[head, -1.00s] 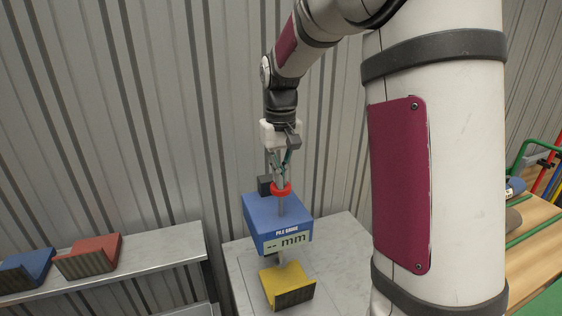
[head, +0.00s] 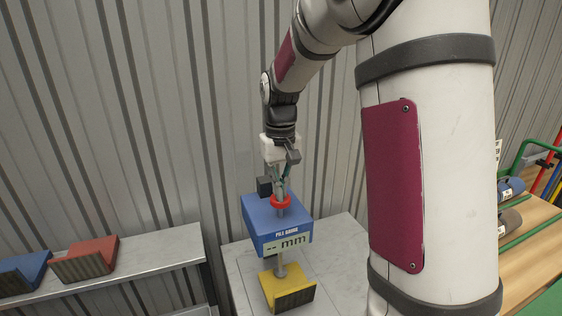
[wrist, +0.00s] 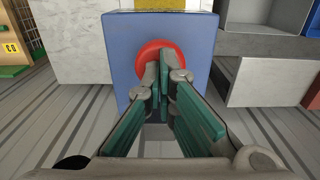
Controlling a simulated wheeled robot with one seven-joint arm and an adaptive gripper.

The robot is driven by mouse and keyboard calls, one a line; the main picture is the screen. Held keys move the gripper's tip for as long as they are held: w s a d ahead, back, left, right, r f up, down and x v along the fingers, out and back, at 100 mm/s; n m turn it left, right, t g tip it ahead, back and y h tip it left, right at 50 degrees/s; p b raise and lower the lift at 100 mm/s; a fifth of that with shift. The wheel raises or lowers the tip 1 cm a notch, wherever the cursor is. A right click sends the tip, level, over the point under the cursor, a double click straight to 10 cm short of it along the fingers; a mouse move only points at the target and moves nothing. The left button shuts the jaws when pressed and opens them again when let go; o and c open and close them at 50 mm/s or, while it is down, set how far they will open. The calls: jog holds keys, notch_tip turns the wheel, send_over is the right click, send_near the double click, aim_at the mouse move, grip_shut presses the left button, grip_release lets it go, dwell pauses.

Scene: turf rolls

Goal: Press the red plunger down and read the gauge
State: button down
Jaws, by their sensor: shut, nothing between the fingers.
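The blue pile gauge (head: 262,222) stands on a grey-topped stand, with a display (head: 287,242) reading "-- mm". Its red plunger (head: 280,201) sits on a metal shaft above the box and also shows in the wrist view (wrist: 144,58). My gripper (head: 280,192) is shut and empty, pointing down with its tips at the plunger's top, seemingly touching it. In the wrist view the closed green-padded fingers (wrist: 167,64) cover part of the red disc. Below the box, the lower shaft reaches down to a yellow block (head: 268,284); whether it touches is unclear.
A shelf (head: 150,255) at left holds a red block (head: 85,260) and a blue block (head: 24,272). A corrugated metal wall stands close behind. A wooden rack with rolls (head: 509,222) is at the far right. The stand's top (head: 340,250) is clear beside the gauge.

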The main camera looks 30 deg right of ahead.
dwell(0.4)
notch_tip(320, 180, up, 15)
jog(key=p, duration=0.4)
jog(key=shift+p, duration=0.3)
dwell(0.3)
dwell(0.4)
jog(key=s+a+r+n+t, duration=0.1)
jog(key=s+a+r+t, duration=0.3)
jog(key=s+a, duration=0.7)
jog(key=s+a+f, duration=0.1)
jog(key=s+f, duration=0.1)
jog(key=s, duration=0.5)
jog(key=s+a+f+n+t, duration=0.1)
jog(key=s+f, duration=0.1)
jog(key=s, duration=0.5)
jog(key=shift+s+a+f+t+b, duration=0.2)
jog(key=shift+f+t+b, duration=0.1)
jog(key=shift+b, duration=0.1)
